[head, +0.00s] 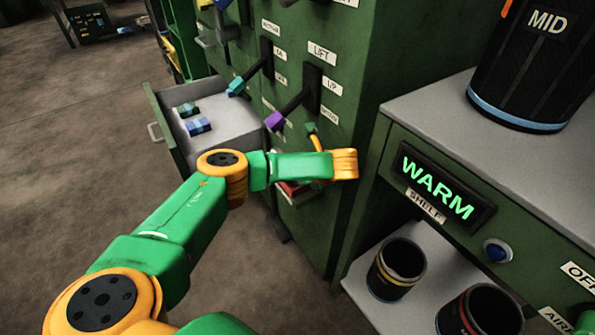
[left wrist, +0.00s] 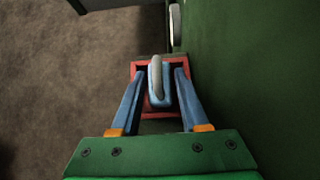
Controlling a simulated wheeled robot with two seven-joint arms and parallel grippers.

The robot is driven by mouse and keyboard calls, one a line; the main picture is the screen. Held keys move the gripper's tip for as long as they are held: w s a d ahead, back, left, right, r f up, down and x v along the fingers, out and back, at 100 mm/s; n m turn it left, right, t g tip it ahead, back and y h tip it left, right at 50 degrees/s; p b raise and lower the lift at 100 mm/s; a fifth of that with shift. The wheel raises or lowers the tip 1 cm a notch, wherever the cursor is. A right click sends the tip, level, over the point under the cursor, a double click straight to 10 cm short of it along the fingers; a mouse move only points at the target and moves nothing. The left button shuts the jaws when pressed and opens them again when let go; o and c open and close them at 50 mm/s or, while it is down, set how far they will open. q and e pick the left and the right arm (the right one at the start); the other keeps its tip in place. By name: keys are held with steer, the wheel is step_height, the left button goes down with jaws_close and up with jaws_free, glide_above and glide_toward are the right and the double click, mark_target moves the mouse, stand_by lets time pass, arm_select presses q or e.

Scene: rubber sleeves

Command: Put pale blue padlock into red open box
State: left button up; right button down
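The pale blue padlock (left wrist: 159,98) with its grey shackle shows in the left wrist view, upright and between the two blue fingers. My left gripper (left wrist: 160,76) is open, with a narrow gap on each side of the padlock. The red open box (left wrist: 136,69) frames the padlock in that view, and the padlock appears to be inside it. How deep it sits is hard to tell. In the head view my left arm reaches the cabinet front and hides most of the red box (head: 293,188); the padlock is hidden there. My right gripper is not in view.
A green cabinet (head: 345,95) with protruding levers stands close beside my left arm. A shelf unit (head: 440,95) with black canisters is at the right. Open floor (head: 70,150) lies left.

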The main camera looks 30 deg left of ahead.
arm_select(q)
steer(key=shift+d+r, duration=0.1)
steer(key=shift+r, duration=0.05)
steer(key=p+v, duration=0.4)
steer(key=v, duration=0.7)
steer(key=shift+s+d+r, duration=0.2)
steer(key=shift+d+r, duration=0.05)
steer(key=shift+r, duration=0.05)
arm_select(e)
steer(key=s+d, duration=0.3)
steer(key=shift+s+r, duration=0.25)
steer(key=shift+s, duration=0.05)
